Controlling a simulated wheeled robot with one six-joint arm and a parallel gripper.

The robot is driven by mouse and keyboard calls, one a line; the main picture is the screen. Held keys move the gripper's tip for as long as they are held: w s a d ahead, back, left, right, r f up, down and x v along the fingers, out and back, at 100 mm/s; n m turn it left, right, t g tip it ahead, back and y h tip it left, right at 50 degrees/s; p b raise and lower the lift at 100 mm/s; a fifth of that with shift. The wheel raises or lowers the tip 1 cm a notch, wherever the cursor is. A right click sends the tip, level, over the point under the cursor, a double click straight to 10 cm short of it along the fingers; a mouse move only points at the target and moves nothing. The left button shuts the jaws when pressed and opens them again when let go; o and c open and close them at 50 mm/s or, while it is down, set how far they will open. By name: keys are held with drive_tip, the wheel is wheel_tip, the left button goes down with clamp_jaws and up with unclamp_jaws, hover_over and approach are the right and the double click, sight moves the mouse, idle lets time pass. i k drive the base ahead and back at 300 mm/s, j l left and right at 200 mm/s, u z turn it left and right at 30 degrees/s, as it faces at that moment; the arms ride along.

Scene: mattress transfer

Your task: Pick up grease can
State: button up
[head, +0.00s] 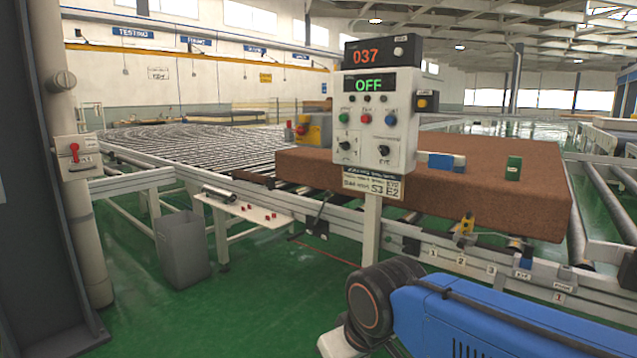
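A small green container (514,168) with a pale label stands upright on top of the brown mattress (420,183), towards its right end. It may be the grease can, but the label is too small to read. A blue and white box-like item (446,162) lies on the mattress to its left. My blue arm reaches in from the lower right, below and in front of the mattress. My gripper is not in view, and nothing is seen touching the green container.
A control panel (405,150) on a post (371,230) stands before the mattress, its display reading OFF. A grey bin (182,250) stands left. Green floor (270,310) is clear in front.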

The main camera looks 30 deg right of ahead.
sight(514, 165)
drive_tip(key=z, duration=1.9)
